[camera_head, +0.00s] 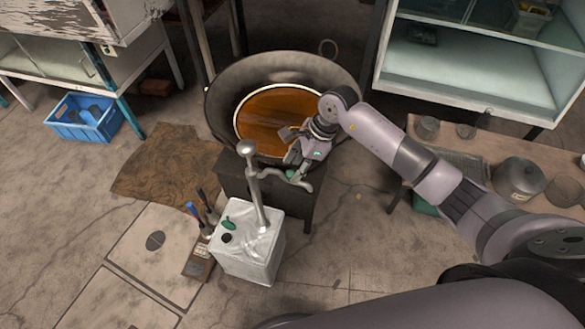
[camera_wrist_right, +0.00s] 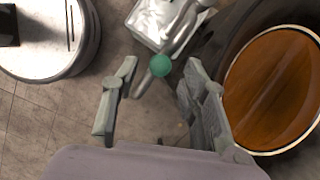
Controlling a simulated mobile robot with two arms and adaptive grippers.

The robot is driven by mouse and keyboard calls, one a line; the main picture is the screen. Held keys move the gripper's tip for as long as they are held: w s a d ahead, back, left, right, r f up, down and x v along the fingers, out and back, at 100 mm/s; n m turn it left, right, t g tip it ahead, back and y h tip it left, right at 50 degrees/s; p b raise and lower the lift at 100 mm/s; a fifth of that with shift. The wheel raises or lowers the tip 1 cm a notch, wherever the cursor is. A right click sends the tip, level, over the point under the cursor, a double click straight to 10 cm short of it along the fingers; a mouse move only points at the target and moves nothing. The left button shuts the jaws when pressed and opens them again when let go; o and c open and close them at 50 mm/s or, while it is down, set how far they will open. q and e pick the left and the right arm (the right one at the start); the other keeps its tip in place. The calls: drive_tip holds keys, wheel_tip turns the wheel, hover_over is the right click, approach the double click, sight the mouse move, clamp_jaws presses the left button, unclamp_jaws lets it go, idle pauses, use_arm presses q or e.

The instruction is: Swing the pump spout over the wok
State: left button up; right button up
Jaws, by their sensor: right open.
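The wok (camera_head: 345,73) is a wide dark bowl with amber-brown liquid (camera_head: 268,112) inside; it also shows at the right of the right wrist view. The pump (camera_head: 257,190) stands upright on a white square can (camera_head: 248,253) in front of the wok. Its spout (camera_head: 272,173) reaches right, in front of the wok, not visibly over the liquid. My right gripper (camera_head: 294,152) is open above the spout, near the wok's front rim. In the right wrist view, a green ball (camera_wrist_right: 160,65) on the spout appears between its open fingers; contact cannot be told. My left gripper is out of view.
A dark stand (camera_head: 296,207) is below the wok. Tools with blue and dark handles (camera_head: 196,212) stand left of the can. A low table with a metal pot (camera_head: 520,178) is at right, a blue crate (camera_head: 84,117) at left. Floor at front left is clear.

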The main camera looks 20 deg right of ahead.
drive_tip(key=shift+x, duration=1.2)
drive_tip(key=shift+c, duration=0.5)
clamp_jaws()
